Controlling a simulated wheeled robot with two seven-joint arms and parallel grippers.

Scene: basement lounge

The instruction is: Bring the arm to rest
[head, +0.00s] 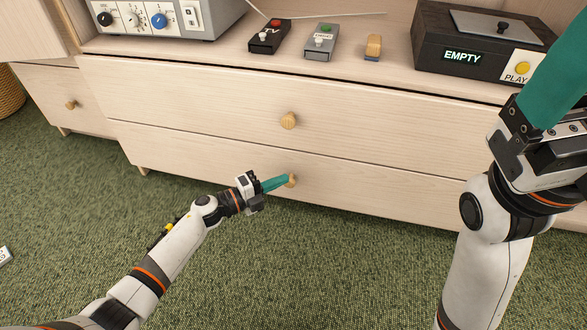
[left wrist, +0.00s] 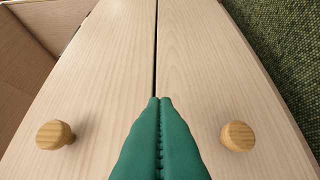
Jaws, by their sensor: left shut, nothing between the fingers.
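My left gripper (head: 284,181) has its teal fingers pressed together with nothing between them. In the head view it overlaps the edge of the lower drawer's round wooden knob (head: 293,181). In the left wrist view the closed fingers (left wrist: 160,101) lie between the lower knob (left wrist: 238,136) and the upper knob (left wrist: 55,134), apart from both. Whether the tips touch the drawer front cannot be told. My right gripper (head: 561,75) is raised at the right edge; its teal fingers run out of the picture, so their tips are hidden.
The pale wooden cabinet (head: 200,98) has its drawers looking closed. On its top stand a grey knobbed device (head: 165,20), small switch boxes (head: 270,36), a wooden-topped piece (head: 373,47) and a black box reading EMPTY (head: 440,58). Green carpet (head: 330,265) is open in front.

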